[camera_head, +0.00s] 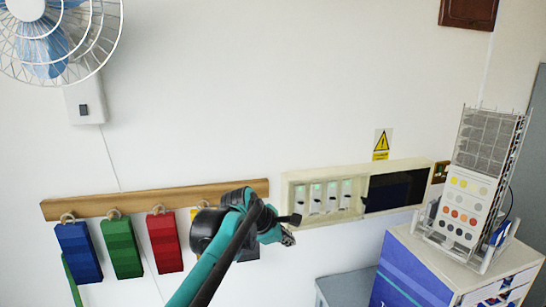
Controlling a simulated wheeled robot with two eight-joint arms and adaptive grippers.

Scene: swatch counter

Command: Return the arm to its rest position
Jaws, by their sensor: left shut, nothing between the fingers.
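My left arm comes up from the bottom of the head view, teal and black, in front of the wall. Its left gripper (292,226) is shut and empty, just below the left end of the wall-mounted switch panel (289,188). I cannot tell whether it touches the panel. The panel holds several switches with green lights and a dark window on its right. My right gripper is not in view.
Blue (78,252), green (122,248) and red (164,243) swatches hang from the rack. A white fan (40,35) is at upper left. A counter cabinet (420,265) with a swatch display stand (465,205) stands at right. The wall above the arm is clear.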

